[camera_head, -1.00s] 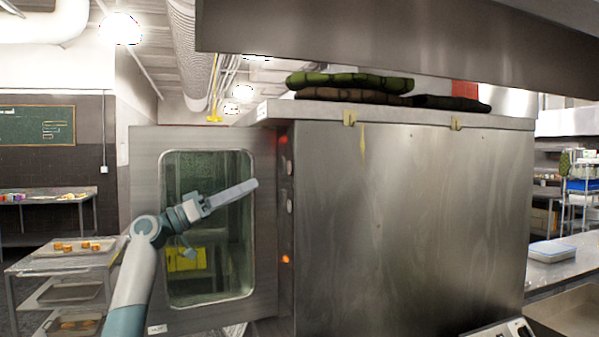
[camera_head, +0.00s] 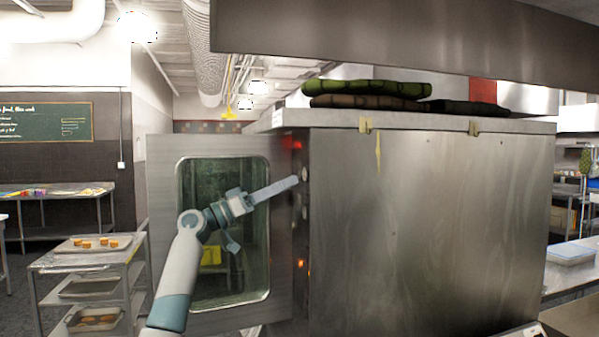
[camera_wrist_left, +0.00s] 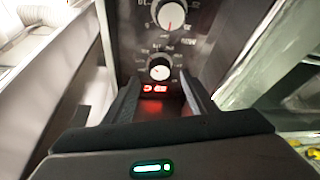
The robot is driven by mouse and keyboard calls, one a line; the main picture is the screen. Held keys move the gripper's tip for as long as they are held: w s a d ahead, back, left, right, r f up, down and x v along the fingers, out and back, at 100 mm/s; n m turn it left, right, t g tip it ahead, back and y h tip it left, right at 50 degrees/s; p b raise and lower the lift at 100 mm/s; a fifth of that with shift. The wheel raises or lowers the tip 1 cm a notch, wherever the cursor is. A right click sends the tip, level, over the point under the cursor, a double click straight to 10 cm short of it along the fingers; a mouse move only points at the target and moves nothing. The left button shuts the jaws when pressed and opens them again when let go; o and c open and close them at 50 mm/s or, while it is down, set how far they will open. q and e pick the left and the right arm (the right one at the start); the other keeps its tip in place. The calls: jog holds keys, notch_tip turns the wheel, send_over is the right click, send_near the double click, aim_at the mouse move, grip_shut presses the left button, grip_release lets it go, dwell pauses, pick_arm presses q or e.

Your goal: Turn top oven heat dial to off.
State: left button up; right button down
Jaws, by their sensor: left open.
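The steel oven (camera_head: 430,220) stands centre right, its narrow control panel (camera_head: 307,240) seen edge-on. Two dials show on the panel, an upper dial (camera_head: 304,174) and a lower dial. My left gripper (camera_head: 296,181) reaches to the panel at about the upper dial's height. In the left wrist view the gripper (camera_wrist_left: 160,85) is open, its fingers either side of a small black-and-silver dial (camera_wrist_left: 159,68) and a red display (camera_wrist_left: 154,88). A larger dial (camera_wrist_left: 171,14) with a red mark is at the top. Contact cannot be told. My right gripper is not in view.
The glass oven door (camera_head: 222,230) stands open behind my left arm. A steel hood (camera_head: 400,40) hangs above. Folded cloths (camera_head: 370,88) lie on the oven top. A trolley with trays (camera_head: 90,262) stands at the left, with open floor beside it.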

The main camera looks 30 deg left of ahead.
aim_at(305, 176)
pick_arm(q)
jog(key=p+x, duration=0.1)
jog(key=x, duration=0.3)
jog(key=shift+r+p, duration=0.15)
jog(key=shift+p, duration=0.2)
jog(key=shift+w+d, duration=0.3)
jog(key=shift+w, duration=0.25)
jog(key=c, duration=1.1)
